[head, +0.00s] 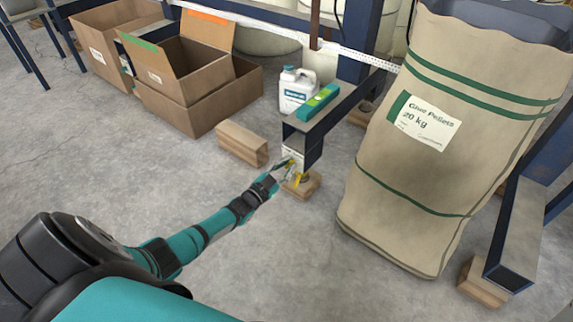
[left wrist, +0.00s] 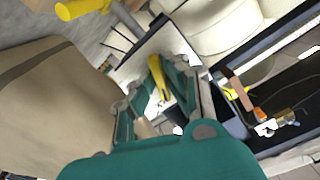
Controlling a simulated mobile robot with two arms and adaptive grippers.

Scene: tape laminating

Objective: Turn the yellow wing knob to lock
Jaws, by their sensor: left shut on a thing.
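The yellow wing knob (head: 295,180) is small in the head view, low at the near end of a dark blue steel beam (head: 313,148). My left gripper (head: 287,171) reaches it from the lower left. In the left wrist view, a yellow piece (left wrist: 158,77), which looks like the knob, lies between the teal fingers of my left gripper (left wrist: 163,92). The gripper is shut on it. The fingers hide part of the knob, and I cannot tell its turn angle. My right gripper is in neither view.
A wood block (head: 242,144) lies left of the beam end. A large pellet sack (head: 400,190) stands to the right. Open cartons (head: 185,75) are at the back left. The floor at front left is clear.

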